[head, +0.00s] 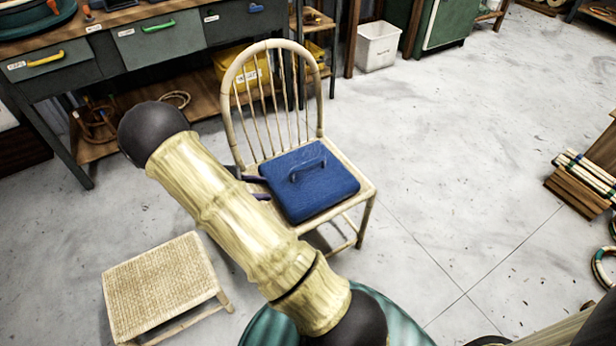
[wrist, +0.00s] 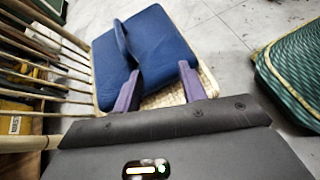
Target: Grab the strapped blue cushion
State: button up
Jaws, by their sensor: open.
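The blue cushion (head: 315,196) lies flat on the seat of a pale rattan chair (head: 368,186). Its blue strap (head: 308,168) stands up as a loop on top. My gripper (head: 258,188) is at the left edge of the cushion, mostly hidden behind my arm; only its purple fingers show. In the wrist view my gripper (wrist: 160,73) is open, with the cushion (wrist: 165,45) just beyond its fingertips. The strap (wrist: 121,42) rises ahead of the left finger, its near end close to that fingertip. Whether they touch, I cannot tell.
The chair's spindled back (head: 228,95) rises behind the cushion. A woven stool (head: 155,285) stands at the lower left. A workbench with drawers (head: 160,38) and a white bin (head: 377,46) are at the back. Rattan bundles (head: 587,172) lie at the right. The floor right of the chair is clear.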

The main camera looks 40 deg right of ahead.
aim_at(294, 169)
jog(key=w+n+h, duration=0.1)
jog(key=w+f+n+t+h, duration=0.1)
jog(key=w, duration=0.1)
jog(key=w+n+t+h, duration=0.1)
jog(key=h, duration=0.1)
jog(key=shift+w+a+f+n, duration=0.25)
jog(key=shift+w+f+n, duration=0.05)
jog(key=shift+w+f, duration=0.1)
jog(key=shift+s+d, duration=0.1)
jog(key=b+x, duration=0.3)
jog(key=x, duration=0.8)
jog(key=shift+d+f, duration=0.1)
jog(key=shift+d, duration=0.45)
jog(key=shift+d, duration=0.1)
jog(key=b+x, duration=0.2)
jog(key=x, duration=0.2)
jog(key=shift+f+b, duration=0.1)
jog(key=shift+b, duration=0.2)
jog(key=shift+d, duration=0.5)
